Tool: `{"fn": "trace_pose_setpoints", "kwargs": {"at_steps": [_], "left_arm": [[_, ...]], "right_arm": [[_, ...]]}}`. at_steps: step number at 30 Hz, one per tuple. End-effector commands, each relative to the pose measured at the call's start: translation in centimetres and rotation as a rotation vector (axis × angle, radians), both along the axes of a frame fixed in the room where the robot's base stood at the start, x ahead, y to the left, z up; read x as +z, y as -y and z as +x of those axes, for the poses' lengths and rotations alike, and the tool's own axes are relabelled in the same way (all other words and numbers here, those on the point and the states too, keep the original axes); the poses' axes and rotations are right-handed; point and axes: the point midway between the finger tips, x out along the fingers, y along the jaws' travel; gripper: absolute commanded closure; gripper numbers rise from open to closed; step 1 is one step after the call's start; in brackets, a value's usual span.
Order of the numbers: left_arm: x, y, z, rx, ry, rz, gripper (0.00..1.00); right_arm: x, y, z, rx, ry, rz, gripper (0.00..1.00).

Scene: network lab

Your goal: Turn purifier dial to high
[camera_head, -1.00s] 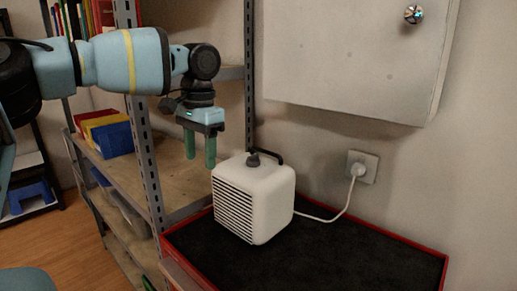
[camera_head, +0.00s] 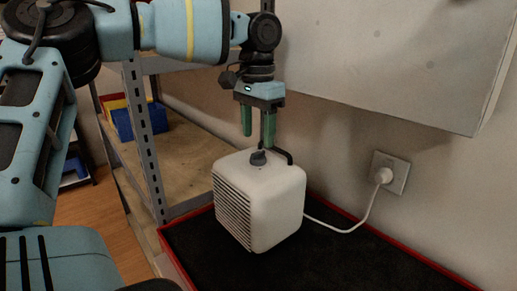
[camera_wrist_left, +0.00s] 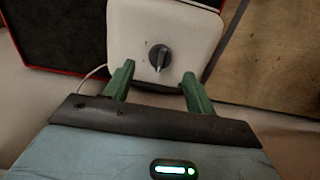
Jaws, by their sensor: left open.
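The white purifier (camera_head: 262,200) is a rounded cube with a slatted vent on its left face, standing on a black-topped, red-edged surface. Its dark dial (camera_head: 258,158) sits on top, with a black handle (camera_head: 283,153) behind it. My left gripper (camera_head: 258,142) points down above the purifier's top, its green fingers open and empty. In the left wrist view, the purifier's top (camera_wrist_left: 185,20) and dial (camera_wrist_left: 159,57) show beyond the open fingers (camera_wrist_left: 155,80), the dial roughly centred between them and apart from both. My right gripper is not in view.
A white cord runs from the purifier to a wall socket (camera_head: 391,172) at right. A pale wall cabinet (camera_head: 400,60) hangs above and behind. A metal shelf rack (camera_head: 185,160) with blue bins (camera_head: 140,122) stands at left. The black top (camera_head: 330,255) is clear right of the purifier.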

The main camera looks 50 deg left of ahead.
Motion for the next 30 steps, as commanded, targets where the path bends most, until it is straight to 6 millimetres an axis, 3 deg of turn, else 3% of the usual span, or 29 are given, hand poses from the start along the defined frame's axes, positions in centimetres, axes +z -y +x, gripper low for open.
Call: {"fn": "trace_pose_setpoints", "kwargs": {"at_steps": [9,21,30], "left_arm": [[-4.1,0.0,0.0,0.0,-0.002,0.0,0.44],[-4.9,0.0,0.0,0.001,0.0,0.001,0.44],[-4.9,0.0,0.0,0.001,0.0,0.001,0.83]], "right_arm": [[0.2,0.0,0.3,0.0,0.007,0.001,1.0],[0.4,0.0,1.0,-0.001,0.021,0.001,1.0],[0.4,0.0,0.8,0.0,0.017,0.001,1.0]]}}
